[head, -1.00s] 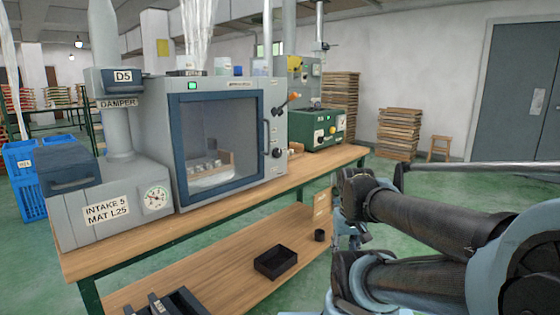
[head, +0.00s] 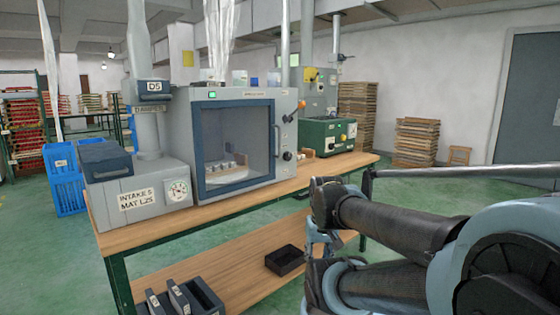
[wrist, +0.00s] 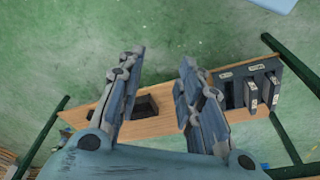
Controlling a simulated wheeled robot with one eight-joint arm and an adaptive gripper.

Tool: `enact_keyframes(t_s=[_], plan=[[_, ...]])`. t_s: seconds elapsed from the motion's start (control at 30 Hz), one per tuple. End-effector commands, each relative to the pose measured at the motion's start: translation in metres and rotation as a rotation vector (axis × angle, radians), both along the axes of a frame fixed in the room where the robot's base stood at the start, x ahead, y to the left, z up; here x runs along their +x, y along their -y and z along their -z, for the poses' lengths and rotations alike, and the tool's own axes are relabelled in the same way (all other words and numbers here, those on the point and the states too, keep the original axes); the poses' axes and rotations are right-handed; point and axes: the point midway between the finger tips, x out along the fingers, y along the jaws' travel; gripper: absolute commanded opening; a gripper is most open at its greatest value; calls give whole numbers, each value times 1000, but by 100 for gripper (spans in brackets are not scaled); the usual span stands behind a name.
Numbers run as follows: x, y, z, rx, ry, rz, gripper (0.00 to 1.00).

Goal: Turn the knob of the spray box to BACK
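The spray box (head: 182,140) is a grey cabinet on the wooden table, with a blue-framed glass door (head: 236,188) that is shut. On its right-hand front strip are a dark round knob (head: 287,156) and, higher up, an orange-tipped lever (head: 300,106). The knob's marking is too small to read. My gripper (wrist: 162,57) is open and empty in the wrist view, pointing down over the floor and lower shelf. It is apart from the spray box. In the head view my arm is at right, and the fingers are hard to make out.
The table (head: 330,165) has a lower shelf with a black tray (head: 286,261) and dark holders. A green machine (head: 326,134) stands right of the spray box, and a grey intake unit (head: 140,198) with a gauge stands left. Green floor is open at right.

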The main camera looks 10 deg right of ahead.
Motion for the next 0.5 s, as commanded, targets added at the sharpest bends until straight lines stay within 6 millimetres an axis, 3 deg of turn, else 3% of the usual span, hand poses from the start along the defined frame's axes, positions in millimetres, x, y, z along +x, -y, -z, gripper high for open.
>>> enact_keyframes(t_s=[0.23,0.37,0.5], plan=[[0,0,0,0,0,0,33],[-7,-1,-5,6,12,-4,59],[6,-10,-12,49,22,-45,59]])
